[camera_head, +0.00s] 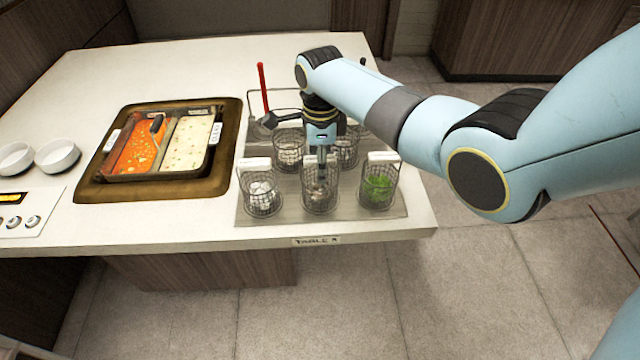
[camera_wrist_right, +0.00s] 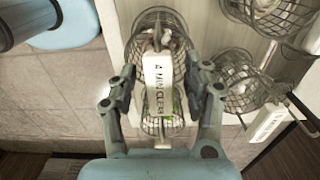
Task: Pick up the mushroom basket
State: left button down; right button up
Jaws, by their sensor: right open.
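Several wire baskets with white tags stand on a grey tray (camera_head: 290,217) on the table. The front middle basket (camera_head: 319,204) holds brownish pieces; I cannot be sure they are mushrooms. The front left basket (camera_head: 262,203) holds white pieces and the front right basket (camera_head: 378,190) holds green ones. My right gripper (camera_head: 321,165) is over the front middle basket. In the right wrist view my right gripper (camera_wrist_right: 161,85) is open, with its fingers on either side of a white printed tag (camera_wrist_right: 158,78) above a wire basket (camera_wrist_right: 143,30). My left gripper is out of view.
More baskets (camera_head: 289,155) stand close behind, and a red-handled tool (camera_head: 263,88) rises at the back. A two-part pan (camera_head: 150,176) of orange and white sauce is set in the table to the left, beside white bowls (camera_head: 57,156). The table edge is close in front.

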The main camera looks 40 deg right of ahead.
grip_shut()
jog(key=shift+r, duration=0.1)
dwell(0.5)
